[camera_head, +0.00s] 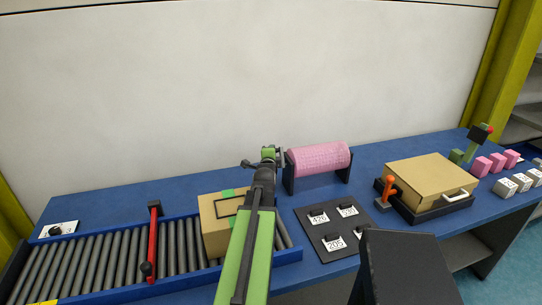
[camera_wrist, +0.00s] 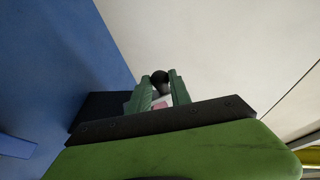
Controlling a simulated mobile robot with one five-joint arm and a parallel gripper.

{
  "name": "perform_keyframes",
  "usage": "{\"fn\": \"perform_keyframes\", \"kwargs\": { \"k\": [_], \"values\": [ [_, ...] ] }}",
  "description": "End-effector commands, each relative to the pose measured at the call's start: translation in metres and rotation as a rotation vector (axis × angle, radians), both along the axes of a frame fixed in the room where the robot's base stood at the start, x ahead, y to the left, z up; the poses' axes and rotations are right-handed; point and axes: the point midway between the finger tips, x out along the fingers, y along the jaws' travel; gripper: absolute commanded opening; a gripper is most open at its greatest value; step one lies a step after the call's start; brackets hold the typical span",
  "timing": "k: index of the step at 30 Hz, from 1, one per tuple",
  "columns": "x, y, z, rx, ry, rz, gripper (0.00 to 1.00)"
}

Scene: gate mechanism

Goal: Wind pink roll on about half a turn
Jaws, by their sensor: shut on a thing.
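The pink roll (camera_head: 320,158) lies level between two dark end supports at the back of the blue bench. My gripper (camera_head: 269,154) is at the left end of the roll. In the wrist view, my gripper (camera_wrist: 160,81) has its green fingers on both sides of a round dark knob (camera_wrist: 159,77) and is shut on it. The knob appears to be the roll's crank handle; the rest of the crank is mostly hidden. A small patch of pink shows between the fingers.
A roller conveyor (camera_head: 98,261) with a red bar (camera_head: 153,240) and a cardboard box (camera_head: 216,237) lies left. A black panel with number tags (camera_head: 327,224) is in front of the roll. A tan case (camera_head: 431,179) and orange lever (camera_head: 390,189) stand right. A pale wall is behind.

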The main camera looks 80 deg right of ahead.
Motion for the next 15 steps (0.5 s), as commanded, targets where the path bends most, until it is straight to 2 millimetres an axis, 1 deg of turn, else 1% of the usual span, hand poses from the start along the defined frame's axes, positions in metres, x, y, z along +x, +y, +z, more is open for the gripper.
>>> {"fn": "perform_keyframes", "kwargs": {
  "k": [5,6,10,15],
  "values": [
    [-0.0008,-0.0004,-0.0007,0.003,-0.002,-0.002,0.00],
    [-0.0012,-0.0005,-0.0007,0.003,-0.002,-0.002,0.28],
    [-0.0030,-0.0009,-0.0007,0.003,-0.001,-0.004,0.45],
    [-0.0040,-0.0012,-0.0007,0.003,-0.001,-0.006,0.46]
  ]
}}
